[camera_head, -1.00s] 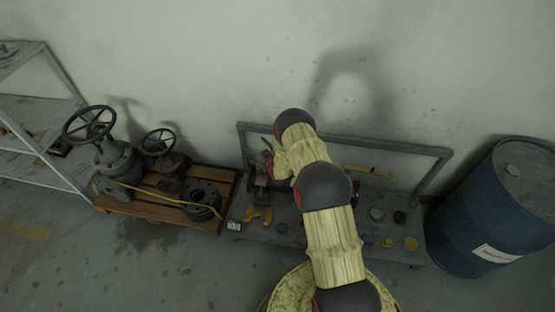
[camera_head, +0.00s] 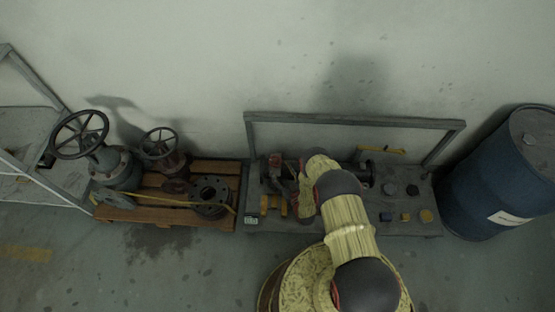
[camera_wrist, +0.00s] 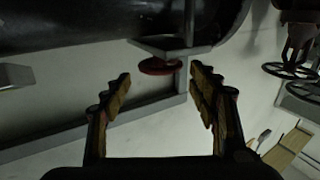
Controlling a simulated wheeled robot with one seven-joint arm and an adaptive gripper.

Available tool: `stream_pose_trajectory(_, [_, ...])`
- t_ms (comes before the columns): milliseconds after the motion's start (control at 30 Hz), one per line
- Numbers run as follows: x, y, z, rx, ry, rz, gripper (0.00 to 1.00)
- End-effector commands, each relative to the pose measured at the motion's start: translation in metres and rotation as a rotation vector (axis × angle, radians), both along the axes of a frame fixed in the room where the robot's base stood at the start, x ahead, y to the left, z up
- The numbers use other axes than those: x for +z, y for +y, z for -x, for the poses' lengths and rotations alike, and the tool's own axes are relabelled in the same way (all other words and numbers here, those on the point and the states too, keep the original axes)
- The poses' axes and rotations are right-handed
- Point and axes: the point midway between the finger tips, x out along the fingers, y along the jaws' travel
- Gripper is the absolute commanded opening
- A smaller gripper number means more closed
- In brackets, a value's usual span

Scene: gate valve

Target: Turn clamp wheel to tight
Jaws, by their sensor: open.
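The red clamp wheel (camera_wrist: 158,66) shows in the wrist view, below a grey bracket (camera_wrist: 168,48) beside a large dark pipe (camera_wrist: 85,28). My gripper (camera_wrist: 160,82) is open there. Its two fingers stand apart to the left and right of the wheel in the picture, with nothing held between them. I cannot tell whether the wheel lies inside the jaws or beyond the tips. In the head view, a small red part (camera_head: 275,160) shows at the left of the low grey bench (camera_head: 345,226). My arm hides much of the bench middle.
A wooden pallet (camera_head: 165,214) with large handwheel valves (camera_head: 80,135) stands left of the bench. A blue drum (camera_head: 500,175) stands at the right. The bench has a raised grey rail (camera_head: 355,120) at the back. Several small parts lie on it, with a yellow tool (camera_head: 382,150).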

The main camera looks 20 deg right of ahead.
Motion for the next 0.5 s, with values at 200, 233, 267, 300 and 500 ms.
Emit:
stream_pose_trajectory(200, [-0.002,0.007,-0.034,0.001,-0.001,0.001,0.60])
stream_pose_trajectory(233, [-0.002,0.007,-0.038,0.001,0.000,0.001,0.60])
stream_pose_trajectory(267, [-0.003,0.008,-0.042,0.001,0.001,0.000,0.60])
stream_pose_trajectory(300, [-0.002,0.009,-0.046,0.001,0.000,0.000,0.60])
stream_pose_trajectory(500, [-0.001,0.011,-0.059,0.001,0.002,0.000,0.60])
